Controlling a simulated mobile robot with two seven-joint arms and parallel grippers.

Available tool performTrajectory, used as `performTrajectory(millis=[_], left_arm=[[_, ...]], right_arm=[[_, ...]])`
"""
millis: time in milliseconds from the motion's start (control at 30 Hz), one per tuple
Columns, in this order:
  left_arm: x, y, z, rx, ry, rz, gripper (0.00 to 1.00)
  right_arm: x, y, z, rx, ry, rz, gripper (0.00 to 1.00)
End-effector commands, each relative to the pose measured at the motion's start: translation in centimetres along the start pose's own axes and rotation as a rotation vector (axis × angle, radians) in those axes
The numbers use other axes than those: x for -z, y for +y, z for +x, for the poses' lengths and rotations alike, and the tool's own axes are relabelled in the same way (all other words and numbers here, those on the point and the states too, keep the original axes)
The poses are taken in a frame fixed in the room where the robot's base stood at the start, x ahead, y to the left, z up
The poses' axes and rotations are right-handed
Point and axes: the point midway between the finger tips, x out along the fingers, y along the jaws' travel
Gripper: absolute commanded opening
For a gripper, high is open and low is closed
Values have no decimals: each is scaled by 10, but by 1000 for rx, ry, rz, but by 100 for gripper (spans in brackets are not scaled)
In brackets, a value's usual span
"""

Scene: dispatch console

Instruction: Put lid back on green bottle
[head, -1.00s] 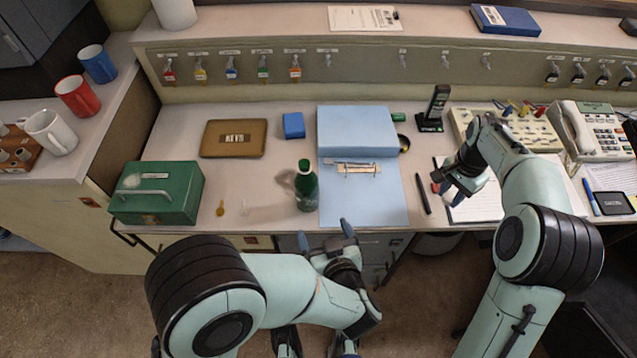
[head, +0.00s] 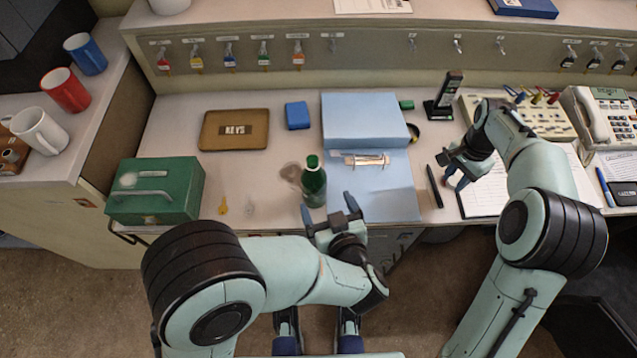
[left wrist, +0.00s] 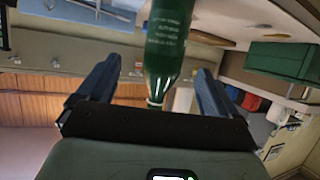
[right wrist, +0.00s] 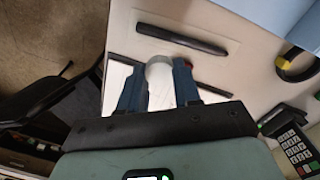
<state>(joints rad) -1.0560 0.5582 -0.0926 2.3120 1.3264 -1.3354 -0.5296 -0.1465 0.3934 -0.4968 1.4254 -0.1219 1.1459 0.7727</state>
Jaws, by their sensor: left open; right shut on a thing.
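The green bottle (head: 314,187) stands upright near the front edge of the desk, left of the blue folder. In the left wrist view the bottle (left wrist: 168,45) appears upside down, with a pale rim at its neck. My left gripper (head: 330,208) is open and empty just in front of the bottle, with the bottle in line between its fingers but not gripped. My right gripper (head: 453,177) is above the clipboard at the right. It is shut on a whitish round piece (right wrist: 160,79), which may be the lid; the fingers partly hide it.
A brown keys tray (head: 234,130) lies behind. The desk between box and bottle is mostly clear.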

Motion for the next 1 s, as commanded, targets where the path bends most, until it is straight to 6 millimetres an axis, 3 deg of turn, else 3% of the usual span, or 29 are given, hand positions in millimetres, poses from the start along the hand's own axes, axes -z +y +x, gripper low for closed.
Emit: performTrajectory(millis=[200, 633, 1000], left_arm=[[-1, 0, 34, 1, 0, 0, 93], [0, -1, 41, 0, 0, 0, 93], [-3, -8, 88, 1, 1, 0, 93]], right_arm=[[0, 0, 6, -2, -1, 0, 5], [0, 0, 7, -2, -1, 0, 5], [0, 0, 18, -5, -3, 0, 5]])
